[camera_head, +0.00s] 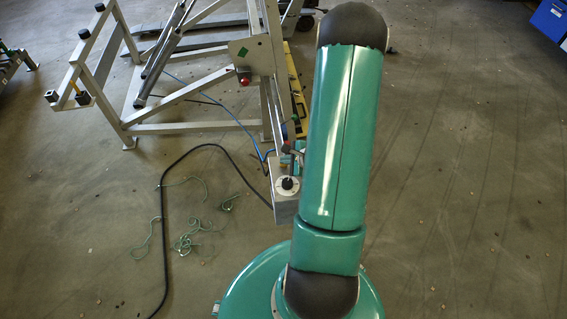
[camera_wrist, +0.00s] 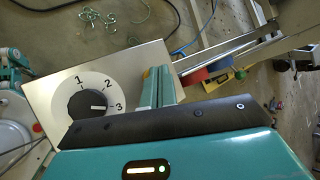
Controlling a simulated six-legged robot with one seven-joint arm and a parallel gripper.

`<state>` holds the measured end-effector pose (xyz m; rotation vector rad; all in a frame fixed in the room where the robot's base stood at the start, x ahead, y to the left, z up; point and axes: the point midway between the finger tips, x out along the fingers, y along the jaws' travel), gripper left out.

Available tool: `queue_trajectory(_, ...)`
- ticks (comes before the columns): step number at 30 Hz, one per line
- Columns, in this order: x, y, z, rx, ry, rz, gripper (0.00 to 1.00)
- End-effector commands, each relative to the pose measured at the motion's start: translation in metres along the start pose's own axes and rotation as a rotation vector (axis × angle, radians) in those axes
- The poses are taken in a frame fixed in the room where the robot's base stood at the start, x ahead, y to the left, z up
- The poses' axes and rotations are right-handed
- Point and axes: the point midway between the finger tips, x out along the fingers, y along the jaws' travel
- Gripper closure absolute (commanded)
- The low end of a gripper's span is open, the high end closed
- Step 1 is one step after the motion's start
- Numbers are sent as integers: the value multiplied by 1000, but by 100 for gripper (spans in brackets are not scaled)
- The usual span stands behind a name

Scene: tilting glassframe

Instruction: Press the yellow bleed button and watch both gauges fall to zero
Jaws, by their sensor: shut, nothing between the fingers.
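My gripper (camera_wrist: 158,72) shows in the wrist view as two teal fingers side by side, shut and empty. They stand over the right edge of a metal control box (camera_wrist: 45,88); I cannot tell if they touch it. The box carries a black knob (camera_wrist: 88,104) on a white dial marked 1, 2, 3, pointing at 3. In the head view the box (camera_head: 283,207) stands left of my arm, which hides much there. A small yellow part (camera_wrist: 222,86) lies beyond the fingers; I cannot tell if it is the bleed button. No gauge can be made out in either view.
A grey tilting frame (camera_head: 190,125) fills the upper left of the head view, with a red knob (camera_head: 243,81) on it. A black cable (camera_head: 164,230) and green string (camera_head: 190,242) lie on the floor. Blue and red round parts (camera_wrist: 193,76) sit beyond my fingers.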

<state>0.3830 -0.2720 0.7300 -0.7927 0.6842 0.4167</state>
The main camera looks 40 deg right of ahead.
Motion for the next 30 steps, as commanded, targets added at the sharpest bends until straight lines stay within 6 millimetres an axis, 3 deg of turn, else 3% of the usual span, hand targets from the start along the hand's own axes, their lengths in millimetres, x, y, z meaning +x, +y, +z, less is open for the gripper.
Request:
queue_trajectory(20, 2, 2, -2, 0, 0, 0, 100)
queue_trajectory(30, -8, -5, 6, 0, 1, 0, 100)
